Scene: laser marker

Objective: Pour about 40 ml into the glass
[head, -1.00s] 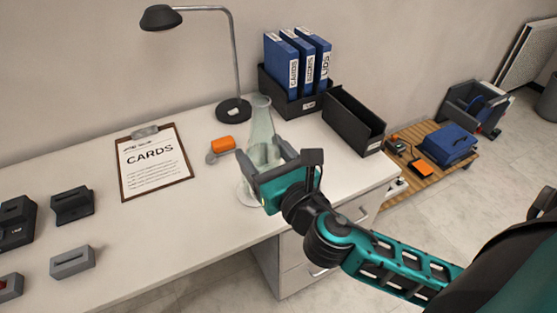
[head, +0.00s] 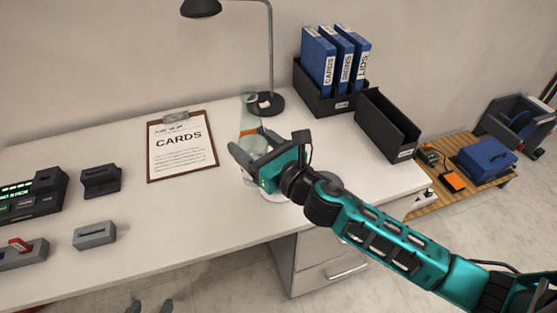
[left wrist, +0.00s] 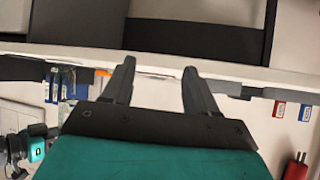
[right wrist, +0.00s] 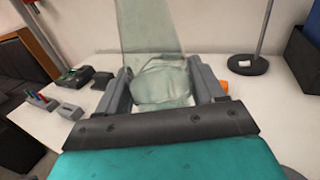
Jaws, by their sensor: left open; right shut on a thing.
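A tall clear vessel (head: 247,108) with a narrow top stands roughly upright in my right gripper (head: 250,160). In the right wrist view the clear vessel (right wrist: 150,30) fills the space between the two fingers, which are shut on it. Its base is hidden in the head view, so I cannot tell its height above the desk. A pale round outline (head: 275,195) shows on the desk beside the right gripper; I cannot tell whether it is the glass. My left gripper (left wrist: 155,85) is open and empty in its wrist view; only its dark fingertips show at the head view's bottom edge.
The white desk (head: 190,205) holds a clipboard (head: 182,150), a lamp base (head: 266,103), an orange item (head: 268,134) behind the vessel, and a black tray (head: 388,125). Grey and black devices (head: 100,180) stand at the left. The desk's front middle is clear.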

